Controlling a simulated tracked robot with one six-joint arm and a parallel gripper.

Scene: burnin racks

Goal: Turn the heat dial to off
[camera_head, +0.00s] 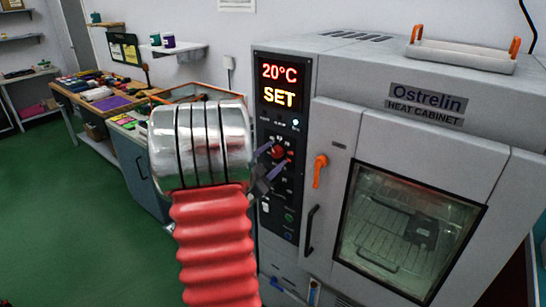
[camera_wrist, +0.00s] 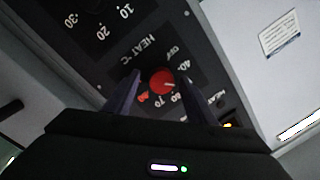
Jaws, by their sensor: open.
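The red heat dial (camera_wrist: 162,82) sits on the dark control panel (camera_wrist: 92,48) under the label HEAT °C, with OFF and several numbers printed around it. A small pale mark shows on its right side in the wrist view; exactly which setting it points at is hard to tell. My gripper (camera_wrist: 160,98) is open, one finger on each side of the dial; contact cannot be made out. In the head view, the dial (camera_head: 278,152) shows between my gripper's fingertips (camera_head: 276,159), below a display reading 20°C and SET (camera_head: 279,84).
The heat cabinet (camera_head: 390,100) has an orange door latch (camera_head: 319,170) and a black handle (camera_head: 310,229) right of the panel. A second scale marked 10, 20 and 30 (camera_wrist: 102,28) is near the dial. A workbench (camera_head: 100,100) stands at the left.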

